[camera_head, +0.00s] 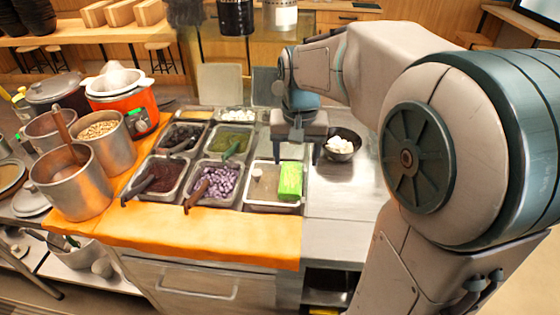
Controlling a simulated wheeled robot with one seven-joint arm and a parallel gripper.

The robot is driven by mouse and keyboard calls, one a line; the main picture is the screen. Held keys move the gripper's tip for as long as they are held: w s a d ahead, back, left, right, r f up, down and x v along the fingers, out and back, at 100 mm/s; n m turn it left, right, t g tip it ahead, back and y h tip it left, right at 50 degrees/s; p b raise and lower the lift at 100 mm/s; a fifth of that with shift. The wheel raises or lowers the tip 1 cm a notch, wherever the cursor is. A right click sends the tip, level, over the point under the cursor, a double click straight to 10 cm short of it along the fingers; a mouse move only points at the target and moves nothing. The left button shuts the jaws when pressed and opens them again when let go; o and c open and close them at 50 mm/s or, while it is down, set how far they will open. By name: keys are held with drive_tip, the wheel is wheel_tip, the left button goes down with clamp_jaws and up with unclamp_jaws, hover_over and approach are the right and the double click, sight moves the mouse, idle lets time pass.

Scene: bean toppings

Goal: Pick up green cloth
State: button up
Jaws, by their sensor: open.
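The green cloth (290,181) is a bright green, block-like piece at the right side of a metal tray (262,206) at the front right of the topping trays. My gripper (296,156) hangs above and slightly behind the cloth with its fingers apart and pointing down. I see no object between the fingers. The gripper appears close to the cloth, but whether it touches it cannot be told from this single view.
A dark bowl (342,144) with white contents stands just right of my gripper. Topping trays with purple cubes (218,184) and dark paste (160,176) lie left. Metal pots (75,185) and an orange cooker (122,98) crowd the far left. The steel counter (340,205) is clear at right.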

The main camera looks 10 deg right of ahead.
drive_tip(key=w+f+b, duration=0.1)
drive_tip(key=w+f, duration=0.3)
hover_over(290, 190)
drive_tip(key=shift+m+g, duration=0.4)
drive_tip(key=f, duration=0.5)
drive_tip(key=s+f, duration=0.1)
drive_tip(key=f, duration=0.1)
drive_tip(key=shift+a+f, duration=0.25)
drive_tip(key=shift+f, duration=0.15)
drive_tip(key=shift+w+d+f, duration=0.1)
drive_tip(key=shift+w+f, duration=0.05)
drive_tip(key=shift+f, duration=0.75)
drive_tip(key=shift+w+d+f, duration=0.1)
drive_tip(key=shift+w+f, duration=0.05)
drive_tip(key=shift+f, duration=0.7)
drive_tip(key=shift+w+f, duration=0.15)
drive_tip(key=shift+f, duration=0.75)
drive_tip(key=c, duration=0.7)
drive_tip(key=shift+r, duration=0.1)
drive_tip(key=shift+c, duration=0.2)
